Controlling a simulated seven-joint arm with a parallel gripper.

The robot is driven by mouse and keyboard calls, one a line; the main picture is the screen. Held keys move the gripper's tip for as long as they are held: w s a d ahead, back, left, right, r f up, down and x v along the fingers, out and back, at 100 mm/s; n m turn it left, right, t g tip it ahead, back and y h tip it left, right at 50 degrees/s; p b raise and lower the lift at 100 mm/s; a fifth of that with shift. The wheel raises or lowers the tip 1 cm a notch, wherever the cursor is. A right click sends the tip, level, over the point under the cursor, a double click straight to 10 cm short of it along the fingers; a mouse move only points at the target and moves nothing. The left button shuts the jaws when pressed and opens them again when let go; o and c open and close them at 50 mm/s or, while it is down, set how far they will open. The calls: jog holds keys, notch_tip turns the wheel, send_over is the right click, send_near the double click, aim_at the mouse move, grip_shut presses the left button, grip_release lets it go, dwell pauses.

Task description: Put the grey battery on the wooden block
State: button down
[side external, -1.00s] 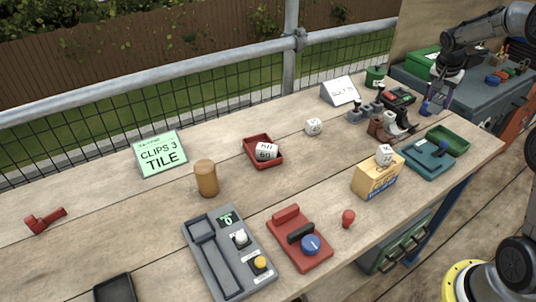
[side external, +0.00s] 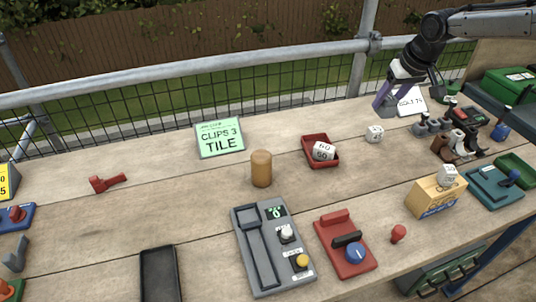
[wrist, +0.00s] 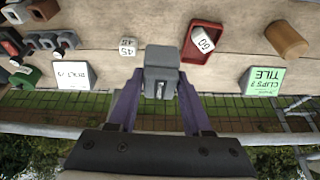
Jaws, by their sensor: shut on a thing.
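My gripper (side external: 384,101) is over the back of the bench, left of a white sign, in the side view. In the wrist view my gripper (wrist: 160,92) is shut on a grey block-shaped thing, the grey battery (wrist: 163,66), between purple fingers; the side view shows it only small. A plain brown wooden block (side external: 261,168), round like a short post, stands upright left of the red tray. It also shows at the right of the wrist view (wrist: 287,38). My gripper is apart from it. Its top is bare.
A red tray (side external: 310,161) holding a white marked block lies between the wooden block and a loose white cube (side external: 375,134). A green sign (side external: 219,137) stands behind the wooden block. A grey device (side external: 250,236) and a red device (side external: 331,256) lie in front. A rail runs behind the bench.

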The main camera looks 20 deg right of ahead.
jog(key=s+a+r+n+y, duration=0.1)
jog(key=s+a+n, duration=0.1)
jog(key=a, duration=0.6)
jog(key=s+a+r+n, duration=0.1)
jog(key=s+a+n, duration=0.15)
jog(key=a, duration=0.55)
jog(key=s+a+r+n+y, duration=0.1)
jog(key=s+a+r, duration=0.1)
jog(key=a, duration=0.5)
send_near(257, 151)
jog(key=shift+w+a+r, duration=0.1)
jog(key=shift+w+r, duration=0.05)
jog(key=shift+w, duration=0.45)
jog(key=shift+w+a+f, duration=0.25)
jog(key=shift+w+f, duration=0.15)
jog(key=shift+f, duration=0.2)
jog(key=shift+w+f, duration=0.1)
jog(key=shift+f, duration=1.5)
jog(key=shift+f, duration=0.2)
jog(key=shift+c, duration=1.7)
grip_release()
jog(key=shift+g, duration=0.3)
